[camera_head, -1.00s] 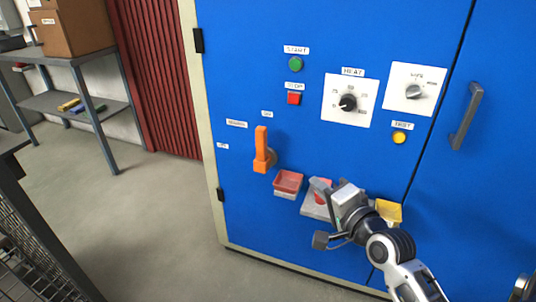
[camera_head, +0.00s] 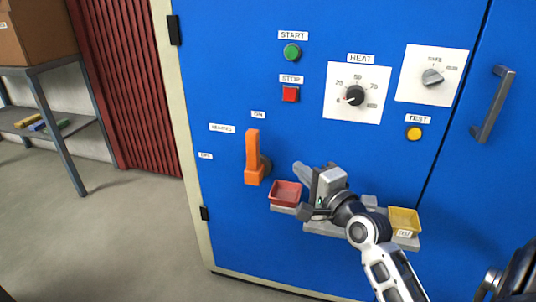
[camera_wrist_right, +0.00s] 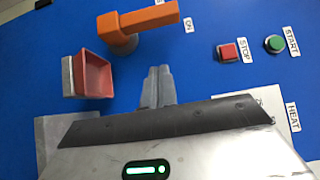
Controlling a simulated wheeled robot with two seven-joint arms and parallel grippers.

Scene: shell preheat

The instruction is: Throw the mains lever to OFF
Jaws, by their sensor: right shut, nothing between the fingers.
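The orange mains lever (camera_head: 252,157) is on the blue cabinet front, its handle standing upright toward the ON label (camera_head: 258,114). The OFF label (camera_head: 205,155) is to its left. In the right wrist view the lever (camera_wrist_right: 140,25) is beyond the fingers and apart from them. My right gripper (camera_head: 301,172) is shut and empty, to the right of the lever and just above the red tray. Its closed fingers (camera_wrist_right: 157,87) point toward the cabinet. My left gripper is not in view.
A red tray (camera_head: 285,194) sits below and right of the lever, a yellow tray (camera_head: 404,220) farther right. Above are the green START button (camera_head: 291,51), red STOP button (camera_head: 290,94) and HEAT dial (camera_head: 355,96).

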